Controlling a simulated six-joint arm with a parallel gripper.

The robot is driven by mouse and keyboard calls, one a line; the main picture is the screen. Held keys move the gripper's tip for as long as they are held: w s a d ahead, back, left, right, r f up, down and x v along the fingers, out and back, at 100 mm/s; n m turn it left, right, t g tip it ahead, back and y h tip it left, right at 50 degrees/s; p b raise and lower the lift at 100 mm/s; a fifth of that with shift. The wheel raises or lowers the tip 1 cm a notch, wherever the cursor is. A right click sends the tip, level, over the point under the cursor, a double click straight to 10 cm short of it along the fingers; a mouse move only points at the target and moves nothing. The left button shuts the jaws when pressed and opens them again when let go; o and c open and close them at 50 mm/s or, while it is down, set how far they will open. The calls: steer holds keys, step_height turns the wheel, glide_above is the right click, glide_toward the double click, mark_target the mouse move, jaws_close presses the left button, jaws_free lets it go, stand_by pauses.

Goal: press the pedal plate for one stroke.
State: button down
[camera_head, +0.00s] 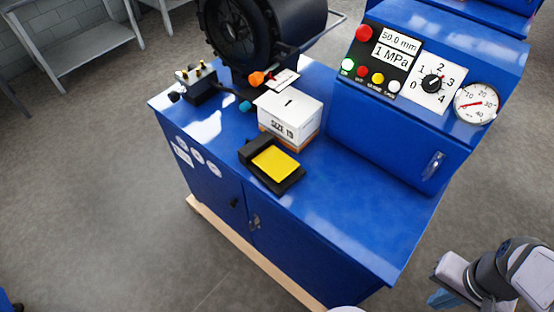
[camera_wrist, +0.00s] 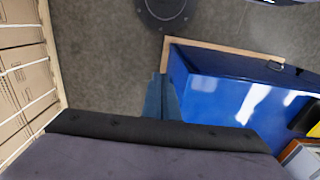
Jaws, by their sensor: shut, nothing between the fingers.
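The pedal plate (camera_head: 275,163) is a yellow plate in a black open-fronted housing (camera_head: 252,152), lying on the blue bench top in front of a white box. In the wrist view a bit of the yellow plate (camera_wrist: 311,120) shows at the right edge, mostly cut off. My gripper (camera_head: 438,298) is at the lower right of the head view, off the bench's right side and well apart from the pedal. Its blue fingers (camera_wrist: 161,97) are together and empty in the wrist view. Whether the plate is pressed down cannot be told.
The white "SIZE 19" box (camera_head: 290,118) stands right behind the pedal. The control housing (camera_head: 425,90) rises to the right, with buttons, dial and gauge (camera_head: 478,103). The black crimper head (camera_head: 255,35) stands behind. Bench top (camera_head: 340,205) in front is clear. Strapped cartons (camera_wrist: 25,85) stand left in the wrist view.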

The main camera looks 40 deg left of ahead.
steer(key=shift+a, duration=0.1)
steer(key=s+a+f+n+g+y+p, duration=0.1)
steer(key=s+a+n+p, duration=0.25)
steer(key=a, duration=1.25)
steer(key=s+a+f+n+g+p, duration=0.1)
steer(key=s+a+n+g+p, duration=0.3)
steer(key=a, duration=1.2)
steer(key=w+a+r+m+t+y, duration=0.3)
steer(key=w+a+r+m+t, duration=0.1)
steer(key=w+a+m, duration=0.4)
steer(key=w+a+r+m+t+y+p, duration=0.1)
steer(key=w+a+r+m+t+y, duration=0.2)
steer(key=w+a+m, duration=0.5)
steer(key=a+r+m, duration=0.1)
steer(key=a+m, duration=0.2)
steer(key=m, duration=0.1)
steer(key=shift+w+a+r+t+y, duration=0.15)
steer(key=shift+a+t+y, duration=0.15)
steer(key=shift+a+t, duration=0.1)
